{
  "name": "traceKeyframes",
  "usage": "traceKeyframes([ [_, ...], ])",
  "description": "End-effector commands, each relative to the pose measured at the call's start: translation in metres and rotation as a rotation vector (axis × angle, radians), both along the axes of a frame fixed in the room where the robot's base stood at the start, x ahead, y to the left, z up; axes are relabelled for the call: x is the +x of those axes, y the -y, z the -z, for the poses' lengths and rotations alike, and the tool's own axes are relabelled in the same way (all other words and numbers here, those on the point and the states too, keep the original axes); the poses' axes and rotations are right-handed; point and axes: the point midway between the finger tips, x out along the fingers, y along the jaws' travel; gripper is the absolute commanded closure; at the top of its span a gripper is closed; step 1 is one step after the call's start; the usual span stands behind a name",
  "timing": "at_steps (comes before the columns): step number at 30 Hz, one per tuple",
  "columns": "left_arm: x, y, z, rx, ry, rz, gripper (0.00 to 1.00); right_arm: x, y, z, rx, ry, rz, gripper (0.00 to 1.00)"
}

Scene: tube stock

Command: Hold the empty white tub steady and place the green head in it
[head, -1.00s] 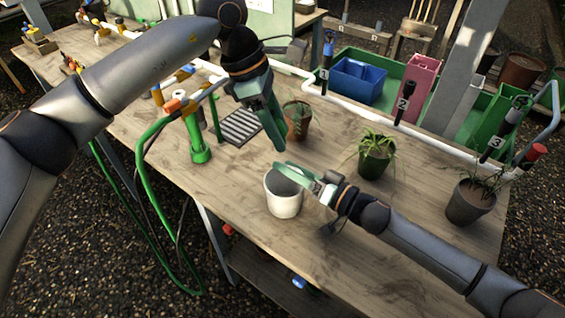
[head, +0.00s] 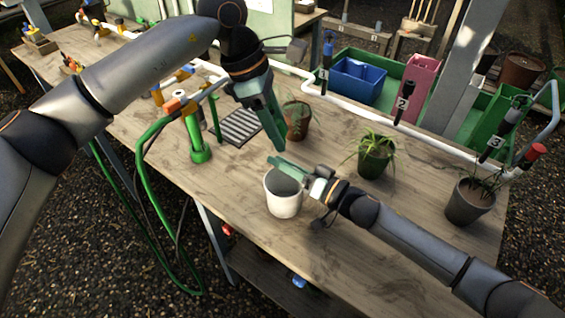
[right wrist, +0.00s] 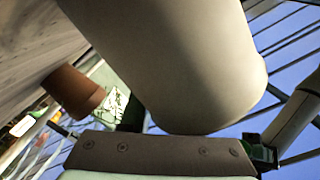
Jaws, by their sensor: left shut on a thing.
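The white tub (head: 284,203) stands upright on the wooden table; its inside looks empty where it shows. My right gripper (head: 291,168) is at the tub's upper right, with a green finger reaching across behind the rim. Whether it touches the tub or is shut cannot be told. In the right wrist view the pale tub (right wrist: 185,60) fills the upper middle, very close. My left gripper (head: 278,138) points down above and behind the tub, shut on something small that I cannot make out. The green head is not clearly visible; it may be hidden between those fingers.
A brown pot (head: 297,130), a green pot (head: 375,165) and a dark pot (head: 468,205) hold plants. A green post (head: 198,148) with a hose stands left, beside a slatted grate (head: 240,127). White pipe runs along the back.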

Motion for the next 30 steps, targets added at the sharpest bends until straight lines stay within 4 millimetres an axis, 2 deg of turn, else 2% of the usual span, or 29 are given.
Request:
traceKeyframes([
  [3, 0.0, 0.0, 0.0, 0.0, 0.0, 0.0, 1.0, 0.0, 0.0, 0.002, -0.004, -0.003, 0.001, 1.0],
  [14, 0.0, 0.0, 0.001, 0.0, 0.0, 0.0, 1.0, -0.001, 0.0, 0.005, -0.006, -0.006, 0.001, 1.0],
  [30, 0.0, 0.0, 0.038, 0.0, 0.0, -0.001, 1.0, -0.002, 0.0, 0.007, -0.009, -0.01, 0.001, 1.0],
])
